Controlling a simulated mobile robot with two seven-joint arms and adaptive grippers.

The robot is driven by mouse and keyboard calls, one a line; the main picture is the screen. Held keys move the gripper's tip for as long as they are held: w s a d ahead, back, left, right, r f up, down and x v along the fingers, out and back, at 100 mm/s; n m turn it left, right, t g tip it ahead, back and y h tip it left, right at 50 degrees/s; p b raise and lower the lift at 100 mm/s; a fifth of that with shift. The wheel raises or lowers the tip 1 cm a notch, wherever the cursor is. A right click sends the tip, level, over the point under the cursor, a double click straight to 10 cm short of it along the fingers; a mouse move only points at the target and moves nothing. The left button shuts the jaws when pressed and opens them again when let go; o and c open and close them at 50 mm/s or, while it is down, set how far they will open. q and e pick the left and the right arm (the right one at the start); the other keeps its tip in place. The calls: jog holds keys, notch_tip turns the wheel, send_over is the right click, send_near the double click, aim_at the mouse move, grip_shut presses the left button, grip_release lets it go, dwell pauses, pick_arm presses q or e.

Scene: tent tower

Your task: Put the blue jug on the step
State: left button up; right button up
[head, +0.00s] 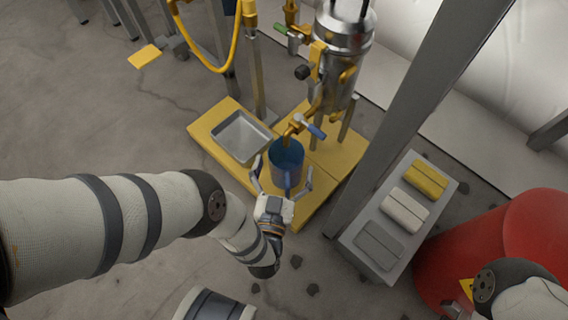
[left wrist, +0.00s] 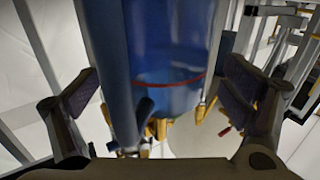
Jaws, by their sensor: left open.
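The blue jug (head: 287,158) is upright below a tap with a blue lever, at the front of a low yellow platform (head: 335,160) that looks like the step. I cannot tell whether its base rests there. My left gripper (head: 284,178) is open, with its fingers spread to either side of the jug's handle. In the left wrist view, the jug (left wrist: 180,60), see-through blue with a red line, fills the space between the open fingers (left wrist: 160,95). Its darker blue handle (left wrist: 115,80) is nearest. My right arm shows at the lower right; its fingers are not clear.
A metal basin (head: 242,137) is set in the platform left of the jug. A steel tank (head: 342,50) with the tap stands behind. A grey post (head: 400,110) rises at the right, beside a grey block (head: 350,236) with coloured pads. A red drum (head: 480,240) stands further right.

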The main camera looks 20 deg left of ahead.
pick_arm(q)
jog(key=shift+r+p, duration=0.3)
jog(key=shift+p, duration=0.05)
jog(key=p+v, duration=0.1)
jog(key=v, duration=1.1)
jog(key=shift+p, duration=0.3)
jog(key=shift+f, duration=0.1)
